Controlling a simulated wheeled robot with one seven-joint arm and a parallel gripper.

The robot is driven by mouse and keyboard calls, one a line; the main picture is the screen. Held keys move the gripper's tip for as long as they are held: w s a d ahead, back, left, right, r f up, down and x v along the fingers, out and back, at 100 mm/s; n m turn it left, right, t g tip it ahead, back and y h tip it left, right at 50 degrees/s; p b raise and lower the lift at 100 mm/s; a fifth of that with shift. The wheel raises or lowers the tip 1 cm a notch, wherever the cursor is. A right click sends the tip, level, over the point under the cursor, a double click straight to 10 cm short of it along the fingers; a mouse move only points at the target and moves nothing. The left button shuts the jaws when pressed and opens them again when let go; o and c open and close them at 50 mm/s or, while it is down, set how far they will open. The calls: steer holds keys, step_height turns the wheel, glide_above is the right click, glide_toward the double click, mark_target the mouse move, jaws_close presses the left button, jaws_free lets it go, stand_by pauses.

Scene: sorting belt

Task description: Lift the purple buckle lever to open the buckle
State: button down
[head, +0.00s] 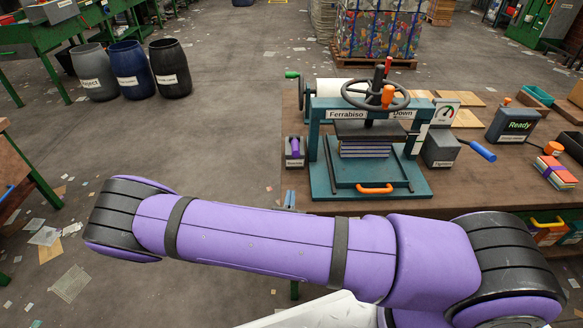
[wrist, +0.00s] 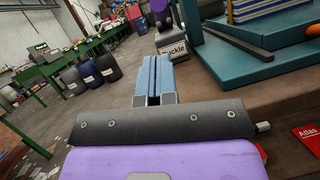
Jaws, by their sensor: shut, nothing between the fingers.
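The buckle (head: 288,160) is a small dark block with a pale label at the bench's left end, beside the press. Its purple lever (head: 295,147) stands in the middle of it; its exact angle is hard to tell. In the wrist view the buckle (wrist: 172,42) is ahead of my fingers, with the lever (wrist: 158,5) cut off by the top edge. My gripper (wrist: 153,62) has its blue fingers together, with nothing between them. In the head view my gripper (head: 290,198) shows its tips above my purple arm, on the near side of the buckle and apart from it.
The teal press (head: 318,170) with a black handwheel (head: 376,95) stands right of the buckle. Its orange handle (head: 375,188) faces me. A grey box (head: 440,148) and a Ready display (head: 507,125) stand further right. Open floor lies left of the bench (head: 470,190).

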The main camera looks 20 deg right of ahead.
glide_toward(295, 145)
steer(key=shift+w+d+r, duration=0.15)
steer(key=shift+w+d, duration=0.6)
steer(key=shift+w, duration=0.2)
steer(key=shift+r, duration=0.1)
